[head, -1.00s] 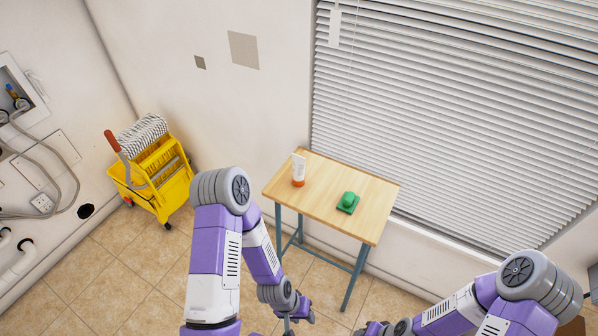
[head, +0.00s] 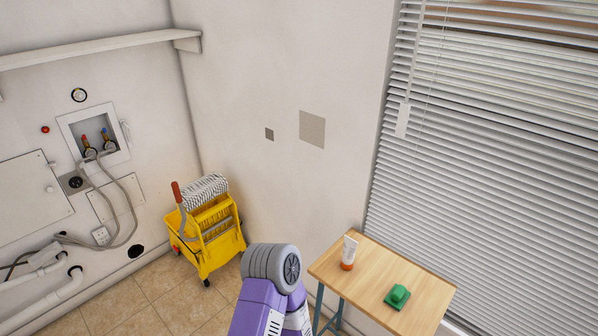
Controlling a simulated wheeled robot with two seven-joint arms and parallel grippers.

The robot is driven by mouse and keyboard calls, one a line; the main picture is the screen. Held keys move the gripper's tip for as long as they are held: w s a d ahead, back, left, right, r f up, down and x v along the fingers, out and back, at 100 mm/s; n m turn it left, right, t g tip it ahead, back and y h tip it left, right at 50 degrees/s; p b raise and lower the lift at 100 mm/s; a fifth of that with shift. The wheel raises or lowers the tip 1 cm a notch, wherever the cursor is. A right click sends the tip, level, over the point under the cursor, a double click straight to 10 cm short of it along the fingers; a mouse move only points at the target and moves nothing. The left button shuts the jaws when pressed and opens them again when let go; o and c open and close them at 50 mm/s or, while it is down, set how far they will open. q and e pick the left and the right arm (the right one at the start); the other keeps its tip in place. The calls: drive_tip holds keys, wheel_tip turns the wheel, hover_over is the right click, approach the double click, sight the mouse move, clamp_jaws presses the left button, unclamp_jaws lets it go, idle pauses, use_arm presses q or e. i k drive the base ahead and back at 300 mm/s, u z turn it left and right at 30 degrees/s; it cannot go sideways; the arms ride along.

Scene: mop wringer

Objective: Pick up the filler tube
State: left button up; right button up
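The filler tube (head: 349,252) is white with an orange cap at its bottom. It stands upright on the small wooden table (head: 425,312), near the table's back left corner. My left arm shows only its upper links at the bottom centre, left of the table. My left gripper is below the picture's edge. My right arm and gripper are not in the picture. Nothing touches the tube.
A green object (head: 398,296) lies on the table to the right of the tube. A yellow mop bucket with a wringer (head: 210,240) stands on the tiled floor by the corner. A blind (head: 500,150) hangs behind the table. Hoses and pipes run along the left wall.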

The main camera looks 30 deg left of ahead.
sight(350, 245)
drive_tip(key=k, duration=0.5)
drive_tip(key=u, duration=1.55)
drive_tip(key=i, duration=1.1)
drive_tip(key=z, duration=2.2)
